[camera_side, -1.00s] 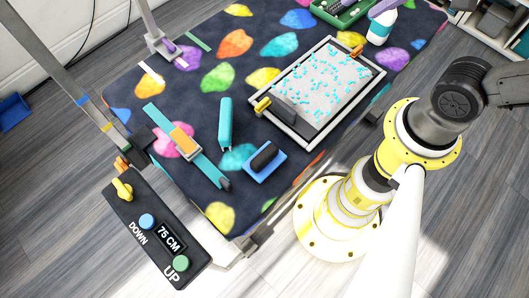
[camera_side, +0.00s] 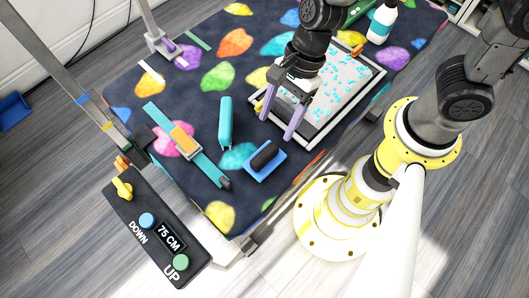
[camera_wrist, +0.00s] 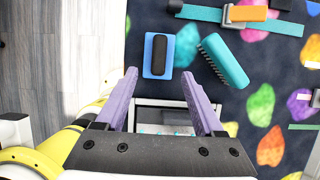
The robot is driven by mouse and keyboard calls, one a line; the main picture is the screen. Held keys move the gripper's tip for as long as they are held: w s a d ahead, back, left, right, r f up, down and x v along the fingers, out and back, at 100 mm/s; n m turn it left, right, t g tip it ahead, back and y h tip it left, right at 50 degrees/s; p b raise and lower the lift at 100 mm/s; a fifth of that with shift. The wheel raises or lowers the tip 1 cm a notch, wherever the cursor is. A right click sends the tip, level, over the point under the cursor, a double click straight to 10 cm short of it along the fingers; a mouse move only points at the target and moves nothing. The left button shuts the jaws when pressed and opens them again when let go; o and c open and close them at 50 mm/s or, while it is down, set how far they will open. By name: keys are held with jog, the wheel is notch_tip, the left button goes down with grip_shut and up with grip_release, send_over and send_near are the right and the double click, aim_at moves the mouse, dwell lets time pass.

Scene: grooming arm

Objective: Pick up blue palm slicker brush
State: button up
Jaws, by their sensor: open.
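The blue palm slicker brush (camera_side: 265,157) lies on the dark patterned mat near the table's front edge. It has a flat blue base with a black grip on top. In the wrist view the brush (camera_wrist: 158,55) is just beyond my fingertips, roughly in line with the gap between them. My gripper (camera_side: 278,126) has two lilac fingers, is open and empty, and hangs above the mat by the near end of the framed tray, apart from the brush. The fingers also show in the wrist view (camera_wrist: 159,75).
A teal bristled brush (camera_side: 225,122) lies beside the blue brush. A teal strap with an orange block (camera_side: 183,142) lies farther left. The framed tray (camera_side: 330,128) with blue bits is close by my gripper. A control box (camera_side: 155,230) stands at front left.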

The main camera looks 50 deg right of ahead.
aim_at(265, 153)
jog(key=shift+x, duration=5.4)
jog(key=shift+s, duration=0.1)
jog(key=shift+c, duration=0.3)
grip_shut()
